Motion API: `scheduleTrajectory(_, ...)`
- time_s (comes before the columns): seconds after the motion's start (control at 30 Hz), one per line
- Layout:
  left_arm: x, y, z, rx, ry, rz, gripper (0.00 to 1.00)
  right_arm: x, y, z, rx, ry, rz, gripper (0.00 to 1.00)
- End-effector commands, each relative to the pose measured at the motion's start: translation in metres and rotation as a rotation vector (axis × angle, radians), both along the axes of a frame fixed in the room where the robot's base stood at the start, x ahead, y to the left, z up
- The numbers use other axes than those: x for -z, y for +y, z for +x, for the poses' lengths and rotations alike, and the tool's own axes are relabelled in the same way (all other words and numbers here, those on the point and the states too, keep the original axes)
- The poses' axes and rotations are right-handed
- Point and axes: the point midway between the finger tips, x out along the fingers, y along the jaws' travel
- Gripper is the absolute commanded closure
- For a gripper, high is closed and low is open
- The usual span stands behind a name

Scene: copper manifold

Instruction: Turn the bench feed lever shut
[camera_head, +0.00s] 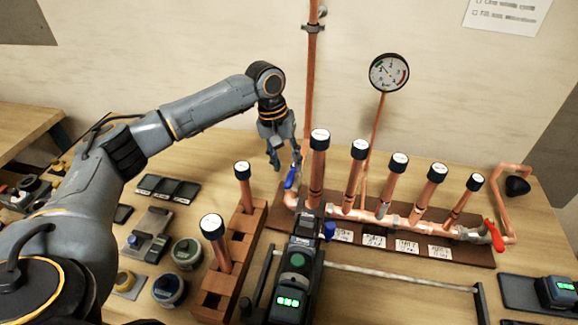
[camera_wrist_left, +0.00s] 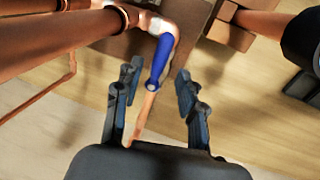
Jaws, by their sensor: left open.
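A blue lever (camera_head: 291,177) sits on the copper pipe at the left end of the manifold, below the tall riser. In the left wrist view the blue lever (camera_wrist_left: 158,62) points from its pale valve fitting toward my gripper. My left gripper (camera_head: 286,158) is open just above and behind the lever. In the wrist view its two fingers (camera_wrist_left: 157,88) stand on either side of the lever's free end, with gaps and no clear contact. A red lever (camera_head: 494,235) sits at the manifold's right end. My right gripper is not in view.
Several capped copper stubs (camera_head: 397,178) rise from the manifold, with labels in front. A brick-coloured block (camera_head: 215,290) holds two more stubs. A black device with a green display (camera_head: 288,300) stands by a rail (camera_head: 400,279). A round gauge (camera_head: 389,72) stands behind.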

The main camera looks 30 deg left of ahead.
Motion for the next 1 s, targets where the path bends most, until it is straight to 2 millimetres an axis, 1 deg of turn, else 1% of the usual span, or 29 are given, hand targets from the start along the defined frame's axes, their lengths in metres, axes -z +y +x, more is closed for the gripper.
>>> scheduleTrajectory(0.03,0.007,-0.002,0.0,0.0,0.002,0.0,0.6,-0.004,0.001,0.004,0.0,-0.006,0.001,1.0)
scheduleTrajectory(0.1,0.016,-0.004,0.001,0.0,0.002,0.0,0.6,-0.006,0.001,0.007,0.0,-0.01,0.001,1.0)
scheduleTrajectory(0.23,0.028,-0.005,0.002,-0.001,-0.001,0.0,0.6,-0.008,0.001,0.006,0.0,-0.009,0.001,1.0)
scheduleTrajectory(0.37,0.033,-0.006,0.001,-0.001,0.0,0.001,0.6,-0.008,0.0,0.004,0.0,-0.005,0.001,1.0)
scheduleTrajectory(0.57,0.033,-0.006,0.002,0.0,-0.001,0.001,0.6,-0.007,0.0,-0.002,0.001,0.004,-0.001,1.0)
scheduleTrajectory(0.6,0.033,-0.006,0.002,0.0,-0.001,0.001,0.62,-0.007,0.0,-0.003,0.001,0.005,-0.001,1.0)
scheduleTrajectory(0.67,0.033,-0.006,0.002,0.0,-0.001,0.0,0.74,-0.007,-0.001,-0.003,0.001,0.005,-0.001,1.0)
scheduleTrajectory(0.7,0.033,-0.006,0.002,0.0,-0.001,0.0,0.82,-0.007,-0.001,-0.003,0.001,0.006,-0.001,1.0)
scheduleTrajectory(0.8,0.033,-0.006,0.002,0.0,-0.001,0.0,1.0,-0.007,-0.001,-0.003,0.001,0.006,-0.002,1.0)
scheduleTrajectory(1.0,0.033,-0.006,0.002,-0.001,-0.001,0.0,1.0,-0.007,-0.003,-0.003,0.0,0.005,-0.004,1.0)
